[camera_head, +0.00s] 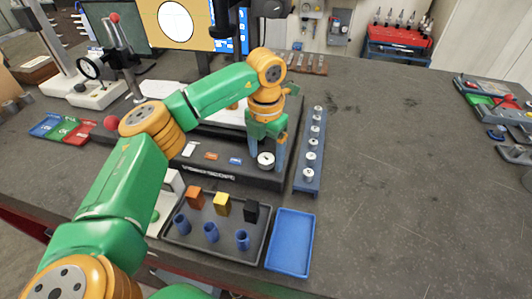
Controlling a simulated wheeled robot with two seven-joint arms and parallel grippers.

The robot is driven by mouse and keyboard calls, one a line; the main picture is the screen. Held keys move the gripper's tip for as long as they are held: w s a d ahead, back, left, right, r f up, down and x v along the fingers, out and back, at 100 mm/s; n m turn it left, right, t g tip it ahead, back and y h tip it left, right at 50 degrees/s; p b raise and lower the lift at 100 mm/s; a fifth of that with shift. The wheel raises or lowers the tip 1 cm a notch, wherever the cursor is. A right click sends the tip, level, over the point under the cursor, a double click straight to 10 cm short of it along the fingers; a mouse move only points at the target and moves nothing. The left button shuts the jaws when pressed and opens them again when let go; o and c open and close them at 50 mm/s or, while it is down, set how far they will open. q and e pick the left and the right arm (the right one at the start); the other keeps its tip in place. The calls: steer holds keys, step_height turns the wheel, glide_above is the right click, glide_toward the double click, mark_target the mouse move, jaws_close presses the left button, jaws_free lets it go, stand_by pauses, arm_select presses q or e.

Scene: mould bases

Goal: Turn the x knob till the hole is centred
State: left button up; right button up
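The videoscope base (215,171) stands on the bench with a round silver knob (266,161) at its front right corner. No legible axis letter shows on the knob. My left gripper (267,154) points down over this knob, its two fingers apart, one on each side. Whether they touch the knob is hard to tell. The screen (146,24) at the back shows a white round hole (175,21) on a tan field. The screen's top is cut off and the dark column covers part of its right side. My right gripper is not in view.
A dark tray (190,247) with coloured blocks and blue cups and an empty blue tray (291,240) stand in front. A rack (309,180) of several silver pieces stands right of the base. The bench (400,170) farther right is clear.

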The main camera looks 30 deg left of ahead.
mark_target(266, 159)
arm_select(q)
step_height(266, 159, up, 7)
steer(key=shift+r+b, duration=0.1)
steer(key=shift+b, duration=0.45)
